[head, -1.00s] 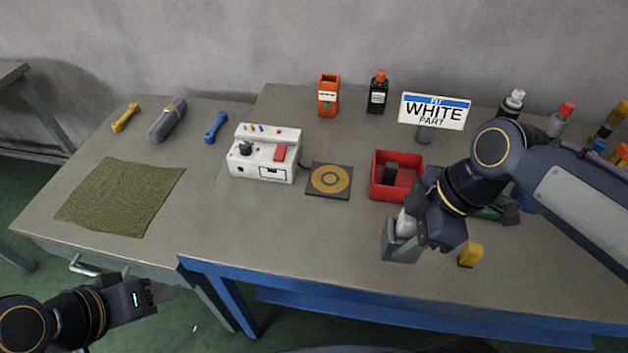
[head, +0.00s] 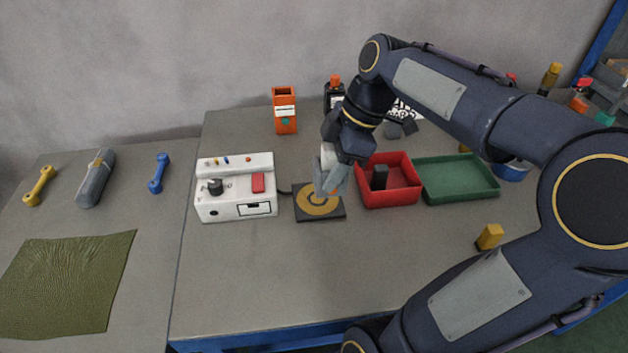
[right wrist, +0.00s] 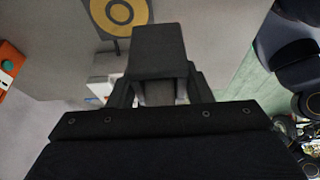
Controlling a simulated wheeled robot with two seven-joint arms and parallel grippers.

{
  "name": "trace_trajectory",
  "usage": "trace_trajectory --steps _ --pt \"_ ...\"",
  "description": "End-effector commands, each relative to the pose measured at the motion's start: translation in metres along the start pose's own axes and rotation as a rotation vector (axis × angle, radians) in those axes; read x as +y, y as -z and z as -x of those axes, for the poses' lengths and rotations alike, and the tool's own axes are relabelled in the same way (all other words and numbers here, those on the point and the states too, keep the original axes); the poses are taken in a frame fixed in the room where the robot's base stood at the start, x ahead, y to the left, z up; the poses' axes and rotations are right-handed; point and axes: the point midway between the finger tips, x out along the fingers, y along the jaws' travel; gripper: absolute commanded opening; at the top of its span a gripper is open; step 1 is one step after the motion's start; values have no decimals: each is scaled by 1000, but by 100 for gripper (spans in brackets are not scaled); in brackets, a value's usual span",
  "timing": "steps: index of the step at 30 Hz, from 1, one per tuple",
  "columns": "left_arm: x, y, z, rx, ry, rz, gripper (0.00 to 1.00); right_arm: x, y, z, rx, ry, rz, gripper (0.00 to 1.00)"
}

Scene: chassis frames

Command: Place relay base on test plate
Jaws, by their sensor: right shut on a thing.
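The test plate (head: 304,211) is a dark square with a yellow ring, flat on the table beside the white tester box. It also shows at the top of the right wrist view (right wrist: 122,12). My left gripper is out of view.
The white tester box (head: 236,190) stands left of the plate. A red bin (head: 402,190) with a dark block is close on the right, then a green tray (head: 455,178). An orange holder (head: 285,110) stands behind. A yellow block (head: 489,237) lies front right. The front middle is clear.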

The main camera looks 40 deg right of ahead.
Motion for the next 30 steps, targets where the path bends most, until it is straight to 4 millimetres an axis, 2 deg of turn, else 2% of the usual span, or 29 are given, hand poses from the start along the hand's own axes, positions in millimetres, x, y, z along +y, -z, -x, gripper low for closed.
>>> trace_trajectory --steps 1,3,10,17,22,30 --pt "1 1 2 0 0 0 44 13 0 -6 -1 6 -2 19" --pt "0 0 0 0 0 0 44 25 -3 -20 -1 5 -2 19" --pt "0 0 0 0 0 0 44 51 -11 -52 0 2 0 19" --pt "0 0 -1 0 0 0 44 65 -16 -70 0 3 -1 19" --pt "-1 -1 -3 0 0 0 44 63 -25 -91 1 1 0 19" --pt "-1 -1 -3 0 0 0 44 63 -26 -93 1 -2 1 19"
